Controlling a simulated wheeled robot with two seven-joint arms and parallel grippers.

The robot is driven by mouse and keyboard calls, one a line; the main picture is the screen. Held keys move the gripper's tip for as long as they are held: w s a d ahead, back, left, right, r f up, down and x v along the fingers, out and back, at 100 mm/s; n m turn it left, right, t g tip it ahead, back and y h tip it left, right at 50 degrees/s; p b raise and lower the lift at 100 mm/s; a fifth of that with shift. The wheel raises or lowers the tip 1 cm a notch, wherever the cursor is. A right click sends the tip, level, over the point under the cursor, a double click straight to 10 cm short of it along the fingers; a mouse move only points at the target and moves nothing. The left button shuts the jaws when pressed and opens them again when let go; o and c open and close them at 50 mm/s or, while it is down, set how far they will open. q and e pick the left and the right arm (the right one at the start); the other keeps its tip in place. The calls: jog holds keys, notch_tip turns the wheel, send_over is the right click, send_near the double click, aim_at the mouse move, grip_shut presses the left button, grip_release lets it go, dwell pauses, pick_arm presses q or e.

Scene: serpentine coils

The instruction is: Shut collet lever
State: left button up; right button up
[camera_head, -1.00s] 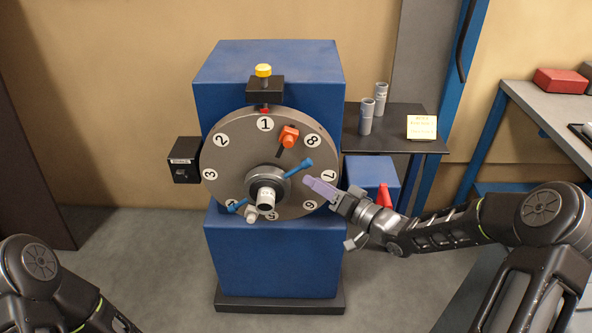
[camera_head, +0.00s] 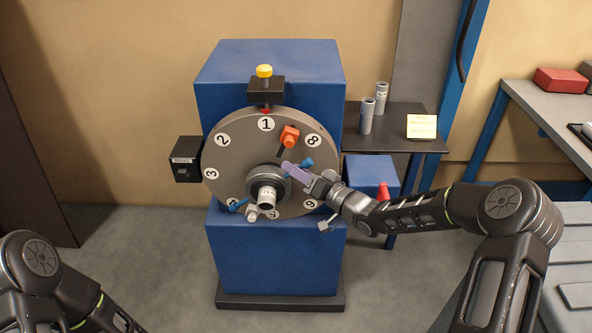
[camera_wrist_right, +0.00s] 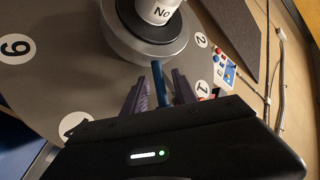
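The numbered grey disc (camera_head: 231,141) is mounted upright on the blue machine. The collet hub (camera_head: 260,180) sits at its middle and holds a grey labelled cylinder (camera_head: 267,196). A blue lever (camera_head: 307,162) sticks out from the hub to the upper right; another blue bar (camera_head: 238,206) shows at the lower left. My right gripper (camera_head: 291,170) is in front of the disc at the upper-right lever. In the right wrist view the blue lever (camera_wrist_right: 159,84) stands between its two purple fingers, which are apart with gaps beside it. My left gripper is out of view.
A yellow-topped black block (camera_head: 265,88) is above the disc. A side shelf (camera_head: 392,142) holds two grey cylinders (camera_head: 367,116) and a note. A red cone-like item (camera_head: 383,190) stands behind my right arm.

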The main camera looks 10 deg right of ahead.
grip_shut()
dwell(1.2)
